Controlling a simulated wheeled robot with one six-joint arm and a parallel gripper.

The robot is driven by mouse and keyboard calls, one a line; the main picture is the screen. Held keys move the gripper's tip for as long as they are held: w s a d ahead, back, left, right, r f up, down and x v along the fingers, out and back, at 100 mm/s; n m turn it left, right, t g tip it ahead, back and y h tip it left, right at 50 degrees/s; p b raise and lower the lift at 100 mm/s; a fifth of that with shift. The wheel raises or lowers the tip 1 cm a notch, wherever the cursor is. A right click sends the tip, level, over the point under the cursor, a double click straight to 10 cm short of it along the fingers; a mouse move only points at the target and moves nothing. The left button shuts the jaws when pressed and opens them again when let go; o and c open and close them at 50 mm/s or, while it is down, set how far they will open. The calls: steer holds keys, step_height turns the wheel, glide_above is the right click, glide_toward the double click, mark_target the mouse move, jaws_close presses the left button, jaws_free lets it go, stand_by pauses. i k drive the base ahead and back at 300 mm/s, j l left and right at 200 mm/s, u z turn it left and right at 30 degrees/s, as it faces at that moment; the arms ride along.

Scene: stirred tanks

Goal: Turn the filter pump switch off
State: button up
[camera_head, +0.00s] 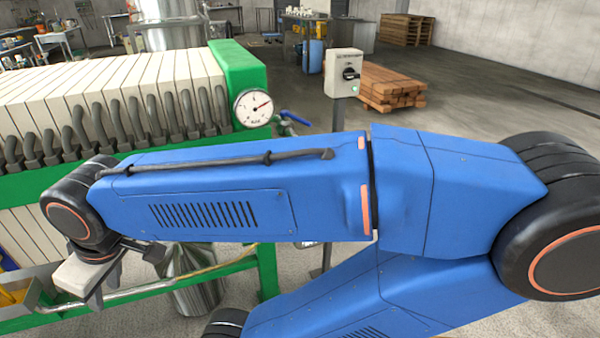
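The pump switch is a black rotary knob (350,73) on a light grey control box (336,80), which stands on a thin post. The knob looks roughly horizontal, and a small green lamp (354,88) shows below it. The lettering above the knob is too small to read. My gripper (92,300) is at the lower left, pointing down, far from the box and in front of the filter press. Its fingers are mostly hidden, and I see nothing held in it. My blue arm spans the picture and hides the middle of the post.
The filter press with pale plates (150,85) and a green frame (238,75) fills the left. A round gauge (253,108) and a blue-handled valve (295,118) stick out between it and the box. Stacked timber (392,85) lies behind the box. The floor at right is open.

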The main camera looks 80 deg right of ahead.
mark_target(349, 73)
steer(key=z, duration=2.7)
